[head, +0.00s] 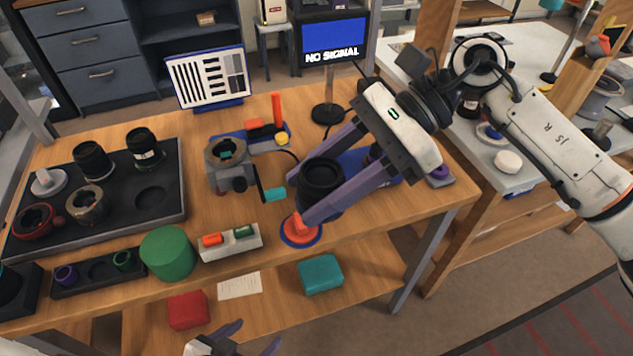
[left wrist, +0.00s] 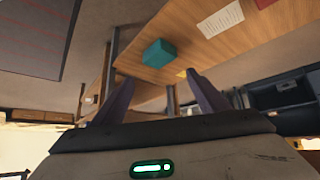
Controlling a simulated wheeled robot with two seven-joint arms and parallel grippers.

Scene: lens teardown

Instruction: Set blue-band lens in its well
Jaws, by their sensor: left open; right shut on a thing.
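A black lens (head: 321,187) is held upright between the long purple fingers of my right gripper (head: 305,200), above the table over an orange-and-blue disc. I cannot make out a blue band on it. The dark tray (head: 165,225) at the left has a bare round well (head: 151,196) at its right. Two other black lenses stand at its back, one (head: 92,161) plain and one (head: 144,149) with a pale band. My left gripper (head: 250,340) is open and empty, low in front of the table; its fingers (left wrist: 160,95) are spread in the left wrist view.
A grey camera-like device (head: 228,165) stands behind. A teal box (head: 320,273) is on the lower shelf; it also shows in the left wrist view (left wrist: 159,52).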

